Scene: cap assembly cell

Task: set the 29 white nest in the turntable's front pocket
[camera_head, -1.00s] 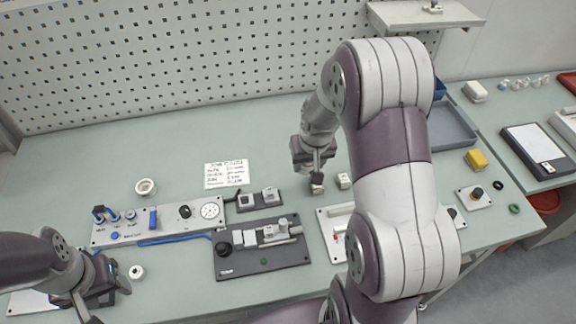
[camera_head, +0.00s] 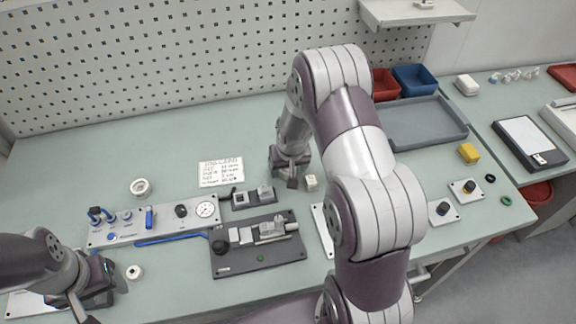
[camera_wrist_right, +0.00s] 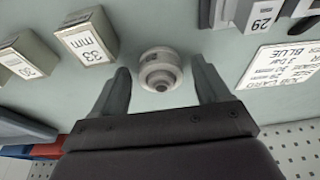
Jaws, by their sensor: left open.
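My right gripper (camera_head: 290,180) is low over the table at the middle back. In the right wrist view its two fingers (camera_wrist_right: 163,85) are apart. A round, stepped white-grey piece (camera_wrist_right: 160,68) shows between them, with gaps on both sides; whether it rests on the table is unclear. A pale block labelled 33 mm (camera_wrist_right: 88,42) stands left of the fingers; it shows in the head view (camera_head: 311,183). A piece labelled 29 (camera_wrist_right: 262,15) is at the upper right, by a dark holder. My left gripper (camera_head: 108,280) is open at front left. I cannot single out the turntable.
A small dark fixture (camera_head: 252,199) with grey blocks stands left of my right gripper. In front lies a dark plate (camera_head: 260,262) with a knob and slide. A gauge panel (camera_head: 165,222) is further left. A card (camera_head: 221,172) lies behind. My right arm hides part of the table.

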